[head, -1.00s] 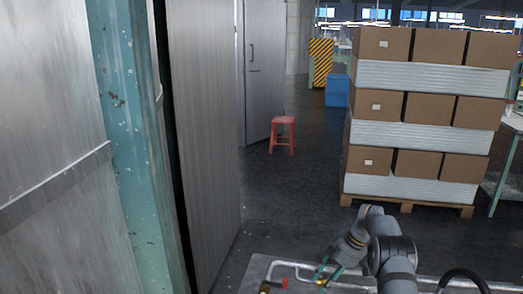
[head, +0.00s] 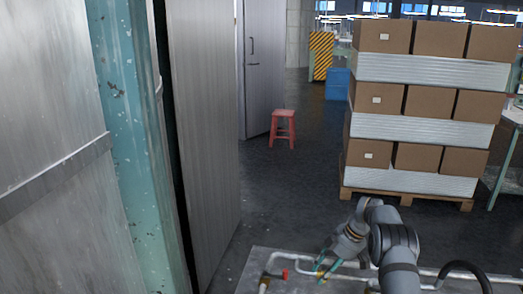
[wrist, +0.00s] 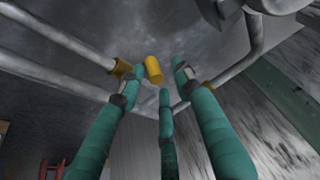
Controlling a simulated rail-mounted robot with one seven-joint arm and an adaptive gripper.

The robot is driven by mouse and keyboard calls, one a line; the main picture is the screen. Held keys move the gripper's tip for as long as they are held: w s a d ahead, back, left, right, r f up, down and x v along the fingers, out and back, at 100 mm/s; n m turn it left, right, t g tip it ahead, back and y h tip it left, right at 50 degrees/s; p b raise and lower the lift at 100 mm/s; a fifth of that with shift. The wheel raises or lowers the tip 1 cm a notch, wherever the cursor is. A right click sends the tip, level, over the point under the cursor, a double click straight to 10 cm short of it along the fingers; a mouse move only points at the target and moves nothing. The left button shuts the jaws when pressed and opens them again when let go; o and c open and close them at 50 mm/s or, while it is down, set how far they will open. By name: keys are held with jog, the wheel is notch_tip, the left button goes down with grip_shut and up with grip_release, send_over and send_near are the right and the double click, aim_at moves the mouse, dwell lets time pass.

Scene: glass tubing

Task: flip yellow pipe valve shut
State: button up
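The yellow valve handle (wrist: 153,70) shows in the wrist view, joined to a yellow-brown fitting (wrist: 121,68) on a metal pipe. In the head view a small yellow spot (head: 321,281) shows at my fingers, partly hidden by them. My gripper (wrist: 156,84) has teal fingers, spread apart with the yellow handle just beyond and between their tips. No clear contact shows. In the head view my gripper (head: 326,271) reaches down to the pipes from the right.
The pipes run over a grey metal panel (head: 257,257). A pallet of stacked boxes (head: 408,158) and a red stool (head: 282,128) stand beyond. A metal door (head: 203,120) is at left.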

jog(key=shift+w+a+m+t+b, duration=0.1)
jog(key=shift+a+m+t+b, duration=0.25)
jog(key=shift+m, duration=0.25)
jog(key=shift+w+a+m+t+b, duration=0.1)
jog(key=shift+a+m+t+b, duration=0.1)
jog(key=shift+m+b, duration=0.3)
